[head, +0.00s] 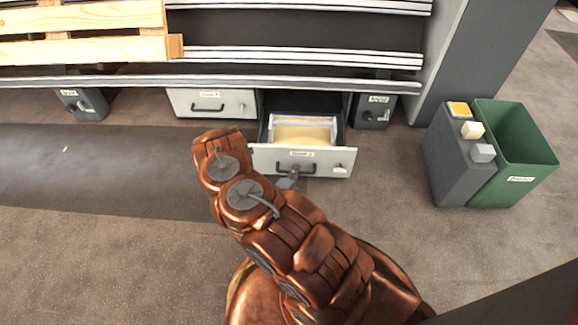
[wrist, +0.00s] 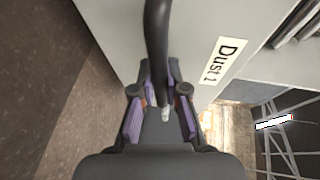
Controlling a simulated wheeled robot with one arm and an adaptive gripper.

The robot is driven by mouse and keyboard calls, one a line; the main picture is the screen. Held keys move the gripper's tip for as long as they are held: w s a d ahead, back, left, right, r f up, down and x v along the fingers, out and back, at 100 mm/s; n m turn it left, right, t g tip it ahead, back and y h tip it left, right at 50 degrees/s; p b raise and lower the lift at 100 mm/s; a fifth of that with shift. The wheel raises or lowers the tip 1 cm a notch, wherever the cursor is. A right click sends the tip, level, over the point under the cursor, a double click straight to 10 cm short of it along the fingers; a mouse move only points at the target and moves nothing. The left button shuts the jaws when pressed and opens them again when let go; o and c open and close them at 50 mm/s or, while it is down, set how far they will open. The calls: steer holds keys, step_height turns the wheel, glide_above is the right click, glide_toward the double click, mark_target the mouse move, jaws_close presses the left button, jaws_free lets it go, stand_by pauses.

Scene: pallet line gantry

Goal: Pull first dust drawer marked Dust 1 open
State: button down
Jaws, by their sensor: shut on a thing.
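The Dust drawer (head: 330,160) is pulled out from the base of the line in the head view, with pale, sand-coloured contents showing inside. Its white label (wrist: 224,60) shows in the wrist view and seems to read Dust 1. My gripper (wrist: 159,82) is shut on the drawer's dark handle (wrist: 157,35), which runs between the two purple-padded fingers. In the head view my gripper (head: 291,181) is small, at the drawer's front face, partly hidden by my copper-coloured arm.
A closed light drawer (head: 190,101) with a dark handle is to the left. A green bin (head: 520,165) and a grey box (head: 455,165) with coloured blocks stand on the right. A wooden pallet (head: 90,48) lies on the rails. Floor in front is clear.

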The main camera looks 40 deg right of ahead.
steer(key=shift+s+a, duration=0.25)
steer(key=shift+s, duration=0.05)
steer(key=c, duration=1.2)
jaws_free()
steer(key=shift+a, duration=0.15)
steer(key=shift+v, duration=3.65)
steer(key=shift+r, duration=0.1)
